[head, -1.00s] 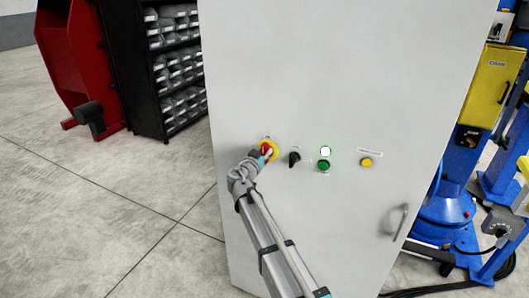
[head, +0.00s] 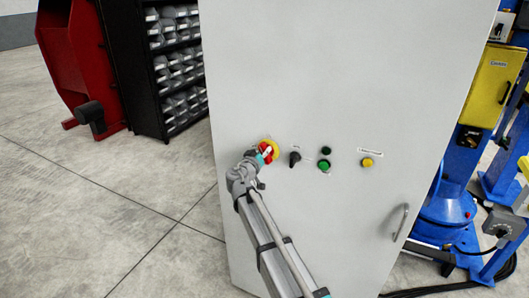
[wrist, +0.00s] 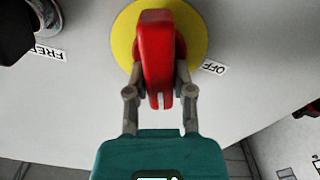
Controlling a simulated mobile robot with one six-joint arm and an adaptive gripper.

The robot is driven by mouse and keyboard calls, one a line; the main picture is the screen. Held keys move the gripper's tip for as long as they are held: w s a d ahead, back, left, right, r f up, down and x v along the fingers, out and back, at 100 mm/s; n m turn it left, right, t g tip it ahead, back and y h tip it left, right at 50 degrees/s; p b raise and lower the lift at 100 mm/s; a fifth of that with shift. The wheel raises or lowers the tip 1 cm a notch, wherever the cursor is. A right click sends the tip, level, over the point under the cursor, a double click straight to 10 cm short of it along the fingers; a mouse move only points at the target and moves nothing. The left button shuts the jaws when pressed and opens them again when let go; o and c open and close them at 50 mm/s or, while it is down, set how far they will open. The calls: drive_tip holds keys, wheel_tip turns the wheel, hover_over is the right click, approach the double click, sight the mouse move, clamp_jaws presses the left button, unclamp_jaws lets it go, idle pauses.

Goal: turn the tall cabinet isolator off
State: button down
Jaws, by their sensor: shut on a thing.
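The isolator is a red handle (wrist: 157,45) on a round yellow plate (wrist: 197,35), on the front of the tall pale grey cabinet (head: 340,80). In the head view the yellow plate (head: 272,146) is partly hidden by my gripper (head: 264,155). In the wrist view my gripper (wrist: 160,85) is shut on the red handle, one finger on each side. The handle's long side lies in line with my fingers. An OFF label (wrist: 214,68) is beside the plate, to the right of the handle in the wrist view.
Right of the isolator are a black selector knob (head: 294,159), a dark lamp (head: 326,151), a green button (head: 324,166) and a yellow button (head: 367,163). A door handle (head: 401,222) is lower right. Shelves of bins (head: 175,70) stand left; blue-yellow machinery (head: 492,85) stands right.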

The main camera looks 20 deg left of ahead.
drive_tip(key=n, duration=0.6)
drive_tip(key=shift+a+f, duration=0.25)
drive_tip(key=shift+a, duration=0.05)
drive_tip(key=n, duration=0.4)
drive_tip(key=n+b, duration=0.1)
drive_tip(key=n, duration=0.2)
drive_tip(key=shift+f, duration=0.3)
drive_tip(key=shift+c, duration=2.4)
unclamp_jaws()
drive_tip(key=s, duration=1.2)
